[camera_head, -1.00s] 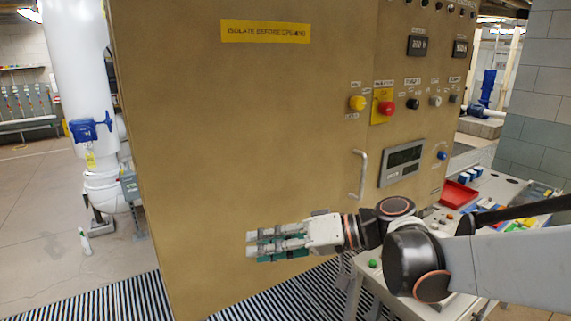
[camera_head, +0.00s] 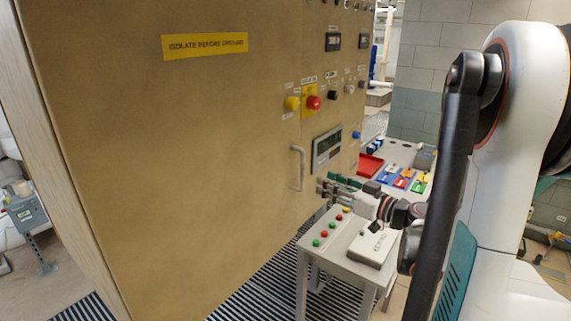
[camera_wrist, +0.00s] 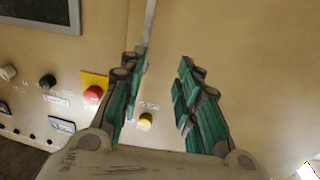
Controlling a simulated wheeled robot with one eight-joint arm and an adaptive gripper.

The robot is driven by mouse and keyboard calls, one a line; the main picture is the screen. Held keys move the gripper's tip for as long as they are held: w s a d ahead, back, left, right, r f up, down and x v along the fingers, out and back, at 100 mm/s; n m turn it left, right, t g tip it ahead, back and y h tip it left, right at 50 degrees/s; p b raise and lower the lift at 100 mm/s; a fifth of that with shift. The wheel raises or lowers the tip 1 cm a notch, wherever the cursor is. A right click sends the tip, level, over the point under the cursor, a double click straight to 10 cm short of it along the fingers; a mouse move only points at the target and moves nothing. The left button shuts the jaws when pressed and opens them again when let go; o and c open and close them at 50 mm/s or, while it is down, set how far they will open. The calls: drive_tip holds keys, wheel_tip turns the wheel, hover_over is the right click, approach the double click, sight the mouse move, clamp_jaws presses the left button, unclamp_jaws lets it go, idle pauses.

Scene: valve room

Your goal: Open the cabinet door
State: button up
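The tan cabinet door (camera_head: 190,150) is a large flat front; no opening gap shows. Its pale bar handle (camera_head: 300,168) stands vertical on the front, left of a grey display (camera_head: 327,150). In the wrist view the handle (camera_wrist: 150,22) shows at the top as a thin strip, just beyond the left finger's tip. My gripper (camera_head: 322,187) is to the right of and slightly below the handle in the head view. In the wrist view my gripper (camera_wrist: 162,62) has its green-padded fingers spread, with nothing held between them. Whether a finger touches the handle I cannot tell.
A yellow button (camera_head: 292,103) and a red button (camera_head: 314,103) sit above the handle. A small table (camera_head: 340,240) with coloured buttons and a white box stands below my gripper. A red tray (camera_head: 370,164) lies on a bench behind. Striped floor (camera_head: 262,285) is clear left of the table.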

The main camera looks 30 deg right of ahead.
drive_tip(key=d+h, duration=0.1)
drive_tip(key=d, duration=0.1)
hover_over(302, 187)
drive_tip(key=shift+w+d, duration=0.15)
drive_tip(key=shift+w, duration=0.2)
idle(0.3)
clamp_jaws()
